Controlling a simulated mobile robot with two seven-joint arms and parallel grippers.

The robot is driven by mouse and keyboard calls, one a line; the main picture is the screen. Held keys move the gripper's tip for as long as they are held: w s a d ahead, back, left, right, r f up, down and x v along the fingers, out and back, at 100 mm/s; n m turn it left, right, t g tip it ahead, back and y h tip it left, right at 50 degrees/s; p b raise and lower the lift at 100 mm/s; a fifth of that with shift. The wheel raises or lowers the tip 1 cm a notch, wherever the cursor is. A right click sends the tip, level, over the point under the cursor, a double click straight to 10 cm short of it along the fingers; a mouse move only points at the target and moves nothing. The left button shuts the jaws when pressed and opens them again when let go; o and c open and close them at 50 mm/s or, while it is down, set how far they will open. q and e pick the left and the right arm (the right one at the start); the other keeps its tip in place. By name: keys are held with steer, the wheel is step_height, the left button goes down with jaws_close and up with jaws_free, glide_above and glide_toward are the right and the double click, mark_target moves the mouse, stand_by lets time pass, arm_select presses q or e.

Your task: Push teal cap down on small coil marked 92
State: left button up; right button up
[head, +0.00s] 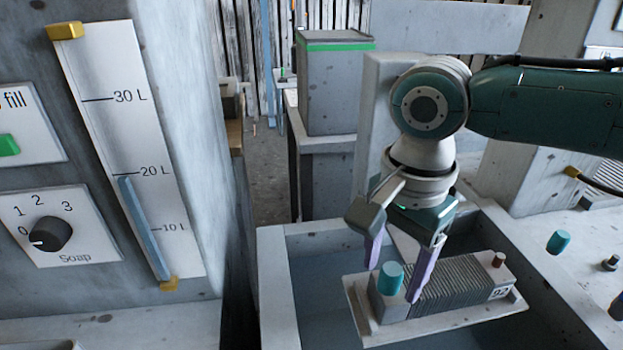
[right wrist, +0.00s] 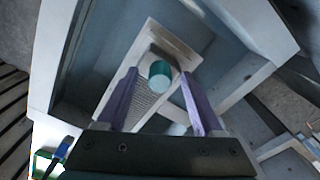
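The small coil (head: 452,287) is a grey finned block lying on a light tray (head: 455,322) over the sink-like basin. A label at its right end appears to read 92. A teal cap (head: 390,278) stands upright on its left end; I cannot tell how far down it sits. The bare stub (head: 498,260) at the right end is brown. My right gripper (head: 392,284) is open, its purple fingers pointing down around the cap's area. In the right wrist view the cap (right wrist: 160,74) shows between the spread fingers (right wrist: 158,84), with no clear contact. My left gripper is out of view.
The basin's pale walls (head: 278,290) surround the tray. Another teal cap (head: 558,242) and a small dark fitting (head: 610,263) are on the right counter. A panel with a soap dial (head: 50,234) and a level gauge (head: 130,150) stands at left.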

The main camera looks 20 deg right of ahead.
step_height(320, 180, up, 10)
steer(key=p, duration=0.1)
stand_by(0.5)
steer(key=shift+f, duration=0.1)
